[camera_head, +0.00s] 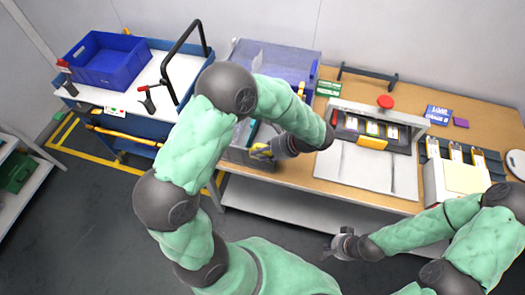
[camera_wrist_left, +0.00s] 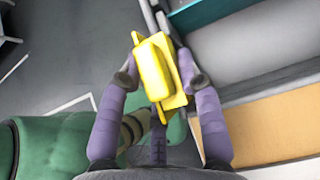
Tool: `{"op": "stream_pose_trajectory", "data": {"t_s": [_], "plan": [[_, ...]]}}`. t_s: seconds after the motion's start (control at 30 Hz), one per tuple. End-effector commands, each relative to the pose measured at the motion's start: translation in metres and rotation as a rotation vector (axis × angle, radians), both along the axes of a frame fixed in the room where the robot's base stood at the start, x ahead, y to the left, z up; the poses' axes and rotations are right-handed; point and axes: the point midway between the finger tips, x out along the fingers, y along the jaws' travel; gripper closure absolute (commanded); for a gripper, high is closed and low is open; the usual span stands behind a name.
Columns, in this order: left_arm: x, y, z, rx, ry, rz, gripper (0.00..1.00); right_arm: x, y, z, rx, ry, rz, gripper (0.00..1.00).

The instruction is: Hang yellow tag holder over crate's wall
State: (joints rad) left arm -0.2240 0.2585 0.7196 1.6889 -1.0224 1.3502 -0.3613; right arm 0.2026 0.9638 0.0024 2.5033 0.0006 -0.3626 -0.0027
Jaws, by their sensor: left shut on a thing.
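The yellow tag holder (camera_wrist_left: 155,72) is between the two fingers of my left gripper (camera_wrist_left: 160,80), which is shut on it. In the head view the holder (camera_head: 260,151) shows as a small yellow piece at my left gripper's tip, beside the grey crate (camera_head: 246,158) at the table's left end. In the wrist view the crate's wall (camera_wrist_left: 152,18) runs up behind the holder. I cannot tell whether the holder touches or straddles that wall. My left arm hides part of the crate. My right gripper (camera_head: 334,246) is in front of the table, apart from the crate; its finger opening is unclear.
A clear bluish bin (camera_head: 278,58) stands behind the grey crate. A workstation with a red button (camera_head: 385,101) occupies the table's middle. A white holder with several pouch cells (camera_head: 452,178) is at right. A blue crate (camera_head: 107,72) sits on a cart at left.

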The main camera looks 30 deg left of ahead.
Motion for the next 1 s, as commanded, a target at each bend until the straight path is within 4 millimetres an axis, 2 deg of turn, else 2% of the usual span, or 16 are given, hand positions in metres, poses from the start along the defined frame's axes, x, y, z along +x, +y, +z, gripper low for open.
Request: {"op": "stream_pose_trajectory", "data": {"t_s": [0.83, 0.87, 0.9, 0.93, 1.0], "plan": [[0.000, 0.000, -0.019, 0.001, 0.000, 0.000, 0.87, 0.000, 0.000, -0.011, 0.000, 0.000, 0.000, 1.00], [0.000, 0.000, -0.018, 0.000, -0.001, 0.001, 0.59, 0.000, 0.000, -0.011, 0.000, 0.000, 0.000, 1.00], [0.000, 0.000, -0.018, 0.000, -0.001, 0.001, 0.48, 0.000, 0.000, -0.010, 0.000, 0.000, 0.000, 1.00], [0.000, 0.000, -0.018, 0.000, -0.001, 0.001, 0.40, 0.000, 0.000, -0.010, 0.000, 0.000, 0.000, 1.00], [0.000, 0.000, -0.018, 0.000, 0.000, 0.000, 0.37, 0.000, 0.000, -0.010, 0.000, 0.000, 0.000, 1.00]]}}
